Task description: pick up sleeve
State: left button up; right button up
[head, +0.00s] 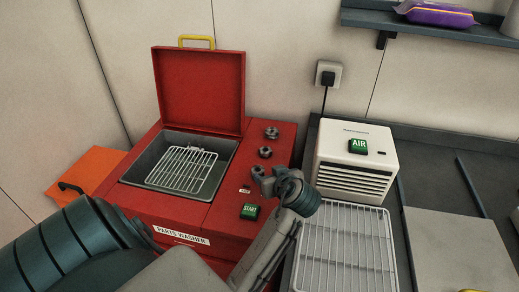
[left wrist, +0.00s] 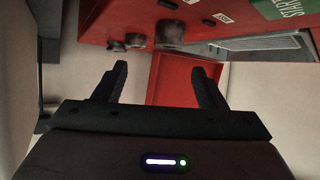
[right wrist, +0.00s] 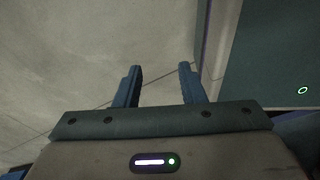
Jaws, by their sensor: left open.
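No part is plainly marked as the sleeve. Several small dark grey ringed round parts stand in a row on the red washer's right panel: a far one (head: 272,132), a middle one (head: 265,152) and a near one beside my left gripper. They look like short sleeves or knobs; I cannot tell which. In the left wrist view they show as dark cylinders (left wrist: 170,33). My left gripper (head: 264,181) is over the panel by the near part, open and empty between its fingers (left wrist: 160,85). My right gripper (right wrist: 158,84) is open and empty, away from them.
The red parts washer (head: 225,215) has its lid (head: 200,92) up and a wire rack (head: 182,168) in its basin. A green START button (head: 250,211) is close to my left gripper. A white air unit (head: 352,160) and wire drying rack (head: 345,250) stand to the right.

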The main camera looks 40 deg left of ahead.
aim_at(258, 169)
pick_arm(q)
jog(key=x, duration=0.2)
jog(key=p+x, duration=0.1)
jog(key=shift+s+a, duration=0.15)
jog(key=shift+a, duration=0.25)
jog(key=shift+a+f, duration=0.2)
jog(key=shift+a, duration=0.05)
jog(key=p+x, duration=0.2)
jog(key=x, duration=0.2)
jog(key=shift+s+a+f+p, duration=0.15)
jog(key=shift+f+p, duration=0.05)
jog(key=shift+p, duration=0.1)
jog(key=shift+a+f, duration=0.4)
jog(key=shift+f, duration=0.05)
jog(key=shift+r, duration=0.1)
jog(key=c, duration=1.3)
pick_arm(e)
jog(key=r, duration=0.1)
jog(key=s+d+r, duration=0.1)
jog(key=r, duration=0.1)
jog(key=shift+s+d+r, duration=0.15)
jog(key=shift+r, duration=0.25)
